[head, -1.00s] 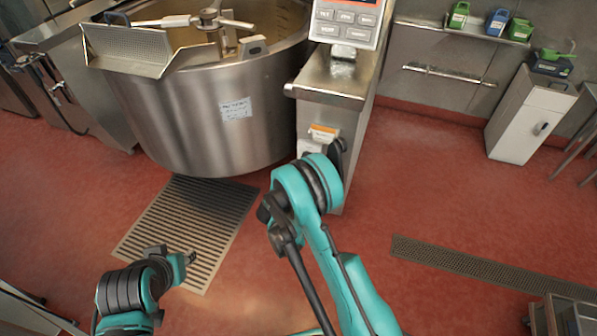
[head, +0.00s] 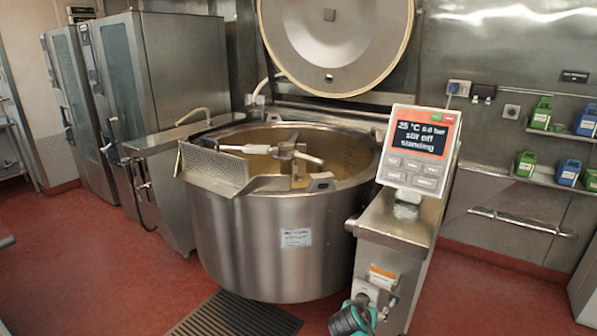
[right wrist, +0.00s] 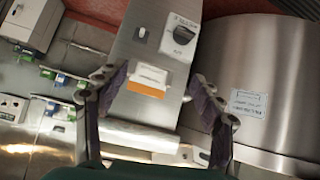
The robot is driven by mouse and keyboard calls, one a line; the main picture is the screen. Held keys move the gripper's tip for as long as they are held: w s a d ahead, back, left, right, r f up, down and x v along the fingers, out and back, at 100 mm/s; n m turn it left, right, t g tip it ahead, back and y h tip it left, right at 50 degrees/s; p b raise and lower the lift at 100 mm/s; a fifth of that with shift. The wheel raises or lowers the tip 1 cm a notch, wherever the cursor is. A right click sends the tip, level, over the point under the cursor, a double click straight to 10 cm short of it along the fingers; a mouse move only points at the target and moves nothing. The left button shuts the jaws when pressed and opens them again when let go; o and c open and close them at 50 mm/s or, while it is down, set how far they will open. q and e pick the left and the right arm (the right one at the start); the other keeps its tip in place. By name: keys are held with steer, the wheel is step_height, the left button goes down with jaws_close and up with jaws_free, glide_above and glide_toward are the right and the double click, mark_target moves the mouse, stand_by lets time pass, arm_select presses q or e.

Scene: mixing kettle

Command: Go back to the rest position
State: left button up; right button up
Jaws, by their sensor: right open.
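My right gripper (right wrist: 158,105) is open and empty in the right wrist view. Its two fingers spread on either side of a white and orange label (right wrist: 147,82) on the kettle's control column (right wrist: 130,60). Whether they touch the column cannot be told. In the head view only a teal and dark part of my right arm shows at the bottom edge, in front of the column's foot. My left gripper is not in view. The steel mixing kettle (head: 270,255) stands upright with its round lid (head: 335,40) raised and the stirrer (head: 288,152) visible inside.
The control panel (head: 415,150) reads 25 °C, 0.0 bar, stir off, standing. A floor grate (head: 235,318) lies before the kettle. Shelves with green and blue bottles (head: 568,172) and a rail (head: 520,222) are on the right wall. Red floor (head: 490,300) is clear right of the column.

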steer(key=s+a+r+n+y, duration=0.1)
steer(key=s+r+n+y, duration=0.1)
steer(key=s, duration=1.1)
steer(key=s+a+r+n+g+y, duration=0.1)
steer(key=s+r+n+y, duration=0.1)
steer(key=s, duration=1.1)
steer(key=shift+r+g+y, duration=0.3)
steer(key=shift+r+y, duration=0.2)
steer(key=shift+r, duration=0.5)
